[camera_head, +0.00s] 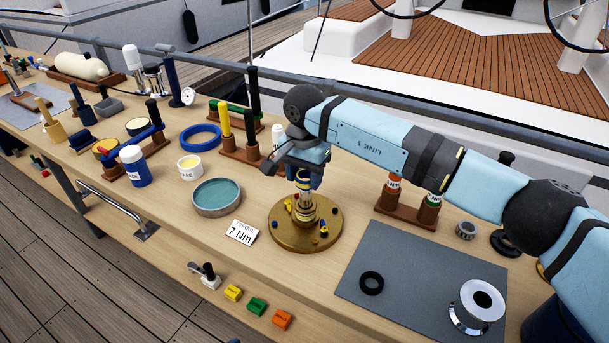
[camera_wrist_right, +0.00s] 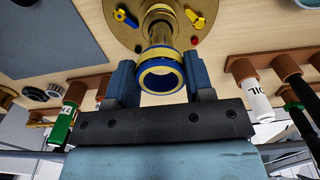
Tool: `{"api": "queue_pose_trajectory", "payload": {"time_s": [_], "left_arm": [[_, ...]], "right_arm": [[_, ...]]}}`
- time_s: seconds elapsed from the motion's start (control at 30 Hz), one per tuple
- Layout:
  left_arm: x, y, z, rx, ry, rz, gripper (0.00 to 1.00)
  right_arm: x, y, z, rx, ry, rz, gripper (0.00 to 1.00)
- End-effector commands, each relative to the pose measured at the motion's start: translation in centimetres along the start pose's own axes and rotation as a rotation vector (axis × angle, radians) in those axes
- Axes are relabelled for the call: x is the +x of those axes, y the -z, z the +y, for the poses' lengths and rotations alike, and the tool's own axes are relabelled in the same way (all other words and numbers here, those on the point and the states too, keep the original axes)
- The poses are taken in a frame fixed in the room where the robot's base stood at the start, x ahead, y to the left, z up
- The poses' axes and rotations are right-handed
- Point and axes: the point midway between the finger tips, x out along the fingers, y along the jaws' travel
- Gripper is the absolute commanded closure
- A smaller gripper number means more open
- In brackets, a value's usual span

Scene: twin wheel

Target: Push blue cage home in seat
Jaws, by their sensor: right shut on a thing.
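The blue cage (camera_wrist_right: 162,91), a blue ring with a yellow band, sits between the fingers of my right gripper (camera_wrist_right: 162,84) in the right wrist view. My right gripper (camera_head: 303,165) is shut on it. In the head view the gripper comes from above and partly hides the ring. The ring is at the top of the brass post of a round brass base (camera_head: 283,238). Whether it rests fully in its seat cannot be told. Small yellow, blue and red levers lie on the base. My left gripper is not in view.
A grey mat (camera_head: 400,295) with a black ring (camera_head: 371,282) and a steel hub (camera_head: 478,307) lies to the right. A teal-filled dish (camera_head: 217,196) and a "7 Nm" card (camera_head: 241,233) are on the left. Bottle racks stand behind. Coloured blocks line the front edge.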

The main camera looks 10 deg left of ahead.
Motion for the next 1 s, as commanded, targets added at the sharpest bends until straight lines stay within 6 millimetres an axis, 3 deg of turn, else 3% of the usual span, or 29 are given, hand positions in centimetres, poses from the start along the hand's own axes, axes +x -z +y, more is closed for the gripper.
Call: {"api": "queue_pose_trajectory", "payload": {"time_s": [1.0], "left_arm": [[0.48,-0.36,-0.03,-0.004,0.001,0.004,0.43]], "right_arm": [[0.03,0.01,0.00,0.000,0.000,0.000,0.78]]}}
